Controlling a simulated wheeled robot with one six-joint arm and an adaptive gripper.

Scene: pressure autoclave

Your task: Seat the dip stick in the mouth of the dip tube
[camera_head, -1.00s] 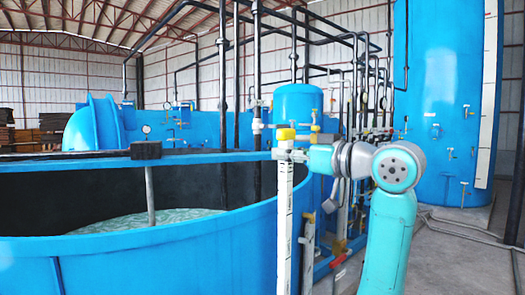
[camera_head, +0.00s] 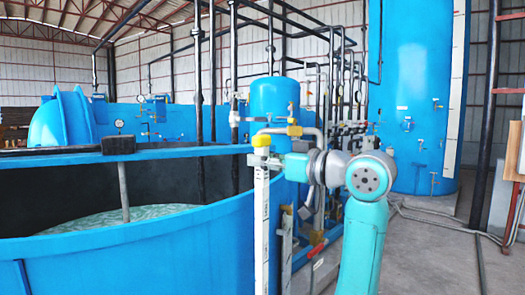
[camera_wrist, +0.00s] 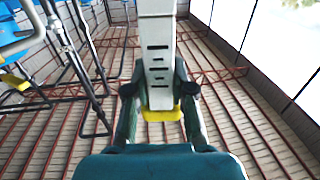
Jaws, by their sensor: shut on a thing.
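The dip stick (camera_head: 262,225) is a long white bar with dark marks and a yellow top (camera_head: 261,141). It hangs upright in front of the blue tank's outer wall, and its lower end runs out of the head view. My gripper (camera_head: 268,160) is shut on it just below the yellow top. In the wrist view the dip stick (camera_wrist: 158,60) lies between the two fingers of my gripper (camera_wrist: 160,90). A black block (camera_head: 118,145) on the tank's edge has a grey pipe (camera_head: 123,190) below it; I cannot tell if this is the dip tube. No open tube mouth shows clearly.
The open blue tank (camera_head: 150,245) with pale liquid fills the left. Black vertical pipes (camera_head: 198,90) and a small blue vessel (camera_head: 274,108) stand behind my gripper. Valves and pipework crowd the middle. A tall blue tank (camera_head: 410,90) stands at the back right; grey floor is free at right.

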